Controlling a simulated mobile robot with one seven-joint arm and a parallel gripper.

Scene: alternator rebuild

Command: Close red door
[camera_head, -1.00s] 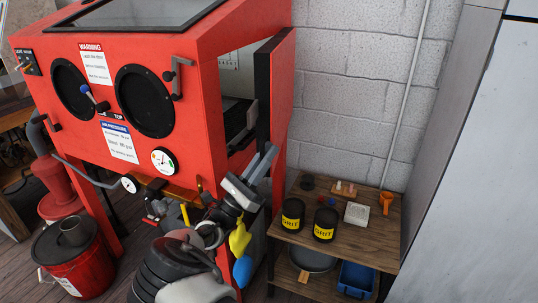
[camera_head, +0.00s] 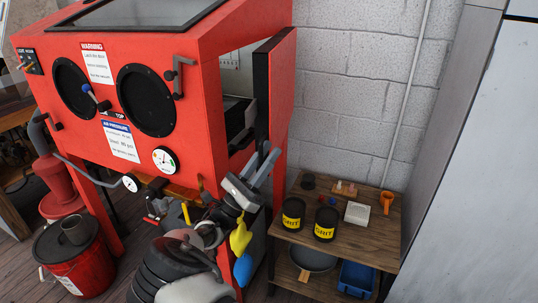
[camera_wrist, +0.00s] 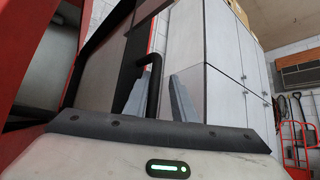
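The red door (camera_head: 283,95) stands open on the right side of the red blast cabinet (camera_head: 205,110), with its dark edge toward me. The cabinet's dark side opening shows beside it. My gripper (camera_head: 264,165) is low at the door's near edge in the head view. In the wrist view my gripper (camera_wrist: 158,100) has its two grey fingers apart, with a black bent handle (camera_wrist: 154,75) showing between them. I cannot tell whether either finger touches the handle. A black latch handle (camera_head: 179,76) sits on the cabinet's front near its right edge.
A wooden shelf table (camera_head: 355,245) with two black grit cans (camera_head: 326,223) stands right of the door. A red bucket (camera_head: 80,262) is on the floor at left. A block wall (camera_head: 345,90) is behind; grey cabinets (camera_wrist: 200,60) show in the wrist view.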

